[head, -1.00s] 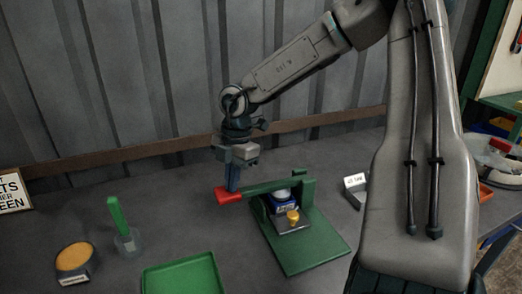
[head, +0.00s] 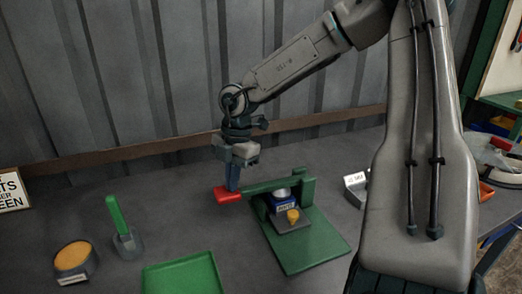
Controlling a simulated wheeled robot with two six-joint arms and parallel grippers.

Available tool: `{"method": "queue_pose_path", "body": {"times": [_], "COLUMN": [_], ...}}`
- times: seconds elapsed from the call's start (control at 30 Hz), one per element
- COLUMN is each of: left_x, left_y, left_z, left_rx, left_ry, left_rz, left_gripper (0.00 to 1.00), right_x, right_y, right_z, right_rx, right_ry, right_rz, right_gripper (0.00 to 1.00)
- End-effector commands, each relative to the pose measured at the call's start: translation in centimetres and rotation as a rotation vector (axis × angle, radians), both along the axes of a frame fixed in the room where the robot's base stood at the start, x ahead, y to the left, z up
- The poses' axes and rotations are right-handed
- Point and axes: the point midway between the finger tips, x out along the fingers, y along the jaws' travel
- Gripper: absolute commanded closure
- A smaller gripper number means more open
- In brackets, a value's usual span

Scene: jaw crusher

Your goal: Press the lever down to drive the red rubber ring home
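A green press stands on a green base plate (head: 315,250) on the grey table. Its green lever (head: 265,186) runs left from the post to a red handle end (head: 229,195). My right gripper (head: 233,186) points down with its blue fingertips at the red handle, seeming to touch it from above. I cannot tell whether the fingers are closed together. Under the lever is a blue-and-white block (head: 284,204) with a brass-coloured knob (head: 293,215) in front. The red rubber ring cannot be made out. My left gripper is not in view.
A green tray (head: 182,277) lies at the front. A green-handled tool in a holder (head: 118,218) and a round orange-topped pad (head: 73,256) stand to the left. A small labelled holder (head: 355,186) stands right of the press.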

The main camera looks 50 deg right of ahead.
Motion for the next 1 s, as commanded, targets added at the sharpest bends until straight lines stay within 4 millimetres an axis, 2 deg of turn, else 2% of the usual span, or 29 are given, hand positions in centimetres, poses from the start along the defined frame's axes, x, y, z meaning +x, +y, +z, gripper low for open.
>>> {"method": "queue_pose_path", "body": {"times": [1.0], "left_x": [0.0], "left_y": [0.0], "left_z": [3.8], "left_rx": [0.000], "left_ry": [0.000], "left_rz": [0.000], "left_gripper": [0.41], "right_x": [0.1], "right_y": [0.0], "right_z": [8.5], "right_rx": [-0.001], "right_ry": [-0.003], "right_rz": [-0.001], "right_gripper": [1.00]}}
